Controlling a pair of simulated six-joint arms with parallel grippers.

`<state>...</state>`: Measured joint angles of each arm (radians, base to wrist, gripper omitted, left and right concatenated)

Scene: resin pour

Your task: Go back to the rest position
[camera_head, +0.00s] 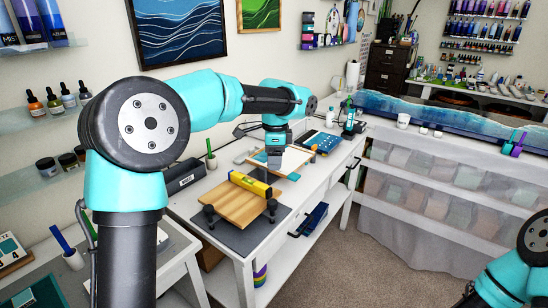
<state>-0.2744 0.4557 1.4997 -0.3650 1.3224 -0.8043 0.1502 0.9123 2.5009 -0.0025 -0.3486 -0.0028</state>
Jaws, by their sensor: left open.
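My left arm reaches in from the left, with its wrist over the white workbench (260,235). My left gripper (274,160) points down near a white framed panel (296,158) on the bench, and it is small in view. It is open, and I see nothing held in it. Of my right arm, only a teal and black part shows at the lower right edge. My right gripper is out of view.
A wooden board (236,206) with a yellow level (250,184) on it stands on a grey mat (217,229) in front of the left gripper. A black box (184,177) is left of it. A white bottle (330,118) stands behind. Shelves line the walls; carpet (350,265) is clear.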

